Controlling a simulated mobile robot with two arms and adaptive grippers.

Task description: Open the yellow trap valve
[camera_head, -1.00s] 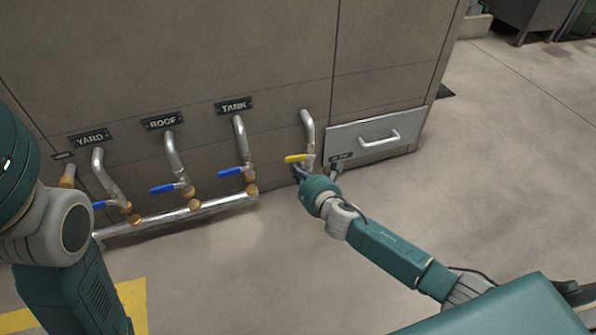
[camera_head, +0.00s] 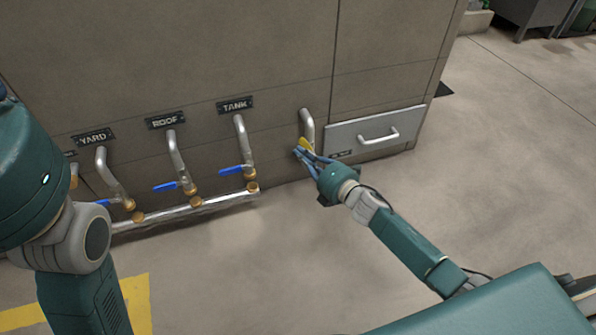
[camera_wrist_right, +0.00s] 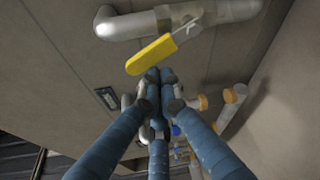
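The yellow valve handle (camera_head: 303,143) is on the metal pipe (camera_head: 308,122) right of the TANK pipe, low on the wall. In the head view it looks short and steeply tilted, partly covered by my fingers. My right gripper (camera_head: 299,151) is at the handle. In the right wrist view, the yellow handle (camera_wrist_right: 152,55) lies just beyond the fingertips of my right gripper (camera_wrist_right: 160,75). The fingertips are close together with nothing visible between them. Whether they touch the handle is unclear. My left arm shows at the left, but its gripper is out of view.
Several pipes with blue handles, such as the TANK valve handle (camera_head: 230,170) and the ROOF valve handle (camera_head: 165,187), stand left above a horizontal metal pipe (camera_head: 200,211). A grey panel with a handle (camera_head: 379,137) is right of the yellow valve. The floor in front is clear.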

